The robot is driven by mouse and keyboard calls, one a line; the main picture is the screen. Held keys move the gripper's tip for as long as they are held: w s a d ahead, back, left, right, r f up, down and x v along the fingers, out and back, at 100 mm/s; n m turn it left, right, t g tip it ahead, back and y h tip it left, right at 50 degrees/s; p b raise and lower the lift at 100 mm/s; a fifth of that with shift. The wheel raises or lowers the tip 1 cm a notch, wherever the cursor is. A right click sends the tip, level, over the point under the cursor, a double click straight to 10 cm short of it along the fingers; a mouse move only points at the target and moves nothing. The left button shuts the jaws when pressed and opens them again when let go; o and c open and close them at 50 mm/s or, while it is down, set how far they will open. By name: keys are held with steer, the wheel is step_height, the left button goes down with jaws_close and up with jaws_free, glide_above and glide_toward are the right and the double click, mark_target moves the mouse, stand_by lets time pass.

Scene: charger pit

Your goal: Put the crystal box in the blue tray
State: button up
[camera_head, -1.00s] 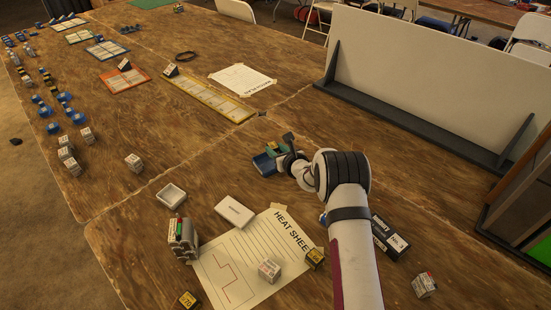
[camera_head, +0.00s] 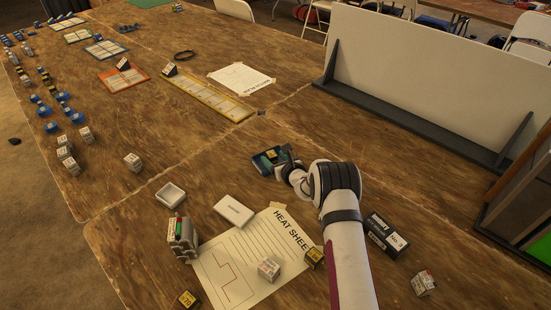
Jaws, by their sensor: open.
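The blue tray (camera_head: 259,167) lies on the wooden table near the picture's middle, partly covered by my gripper. A small dark box with a yellow label (camera_head: 271,155), which looks like the crystal box, appears to be inside the tray. My gripper (camera_head: 276,157) is open, low over the tray and close around or beside this box; its fingers are partly hidden. Whether they touch the box cannot be told. Two similar yellow-labelled boxes lie nearer: one on the heat sheet's right edge (camera_head: 314,258) and one at the bottom (camera_head: 188,299).
The heat sheet (camera_head: 230,262) lies in front, with a white box (camera_head: 233,210), an open white tray (camera_head: 171,195) and a grey pack (camera_head: 182,238) around it. A black box (camera_head: 387,234) lies right of my arm. A standing white panel (camera_head: 430,80) blocks the back right.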

steer(key=shift+s+r, duration=0.15)
steer(key=shift+r, duration=0.1)
steer(key=v, duration=1.1)
steer(key=shift+s+d+r, duration=0.1)
steer(key=shift+s+d, duration=0.1)
steer(key=shift+s, duration=0.1)
steer(key=s+a+r+n+g+y, duration=0.2)
steer(key=s+a+r+n+y, duration=0.1)
steer(key=s+a+r+n, duration=0.3)
steer(key=s+a+r+n+g+y, duration=0.2)
steer(key=s+a+r+n+y, duration=0.15)
steer(key=r, duration=0.45)
steer(key=s+a+r+n+g, duration=0.2)
steer(key=s+n, duration=0.1)
steer(key=s, duration=0.2)
steer(key=s+a+r+n+g, duration=0.2)
steer(key=s+n, duration=0.1)
steer(key=s, duration=0.2)
steer(key=s+d+f+n+g+h, duration=0.1)
steer(key=s+d+n+g+h, duration=0.2)
steer(key=s, duration=0.6)
steer(key=s+d+n+g+h, duration=0.2)
steer(key=s+n, duration=0.3)
steer(key=s, duration=0.3)
steer(key=s+d+f+n+h, duration=0.2)
steer(key=s+d+h, duration=0.2)
steer(key=d, duration=0.5)
steer(key=shift+s+h, duration=0.35)
steer(key=shift+s, duration=0.85)
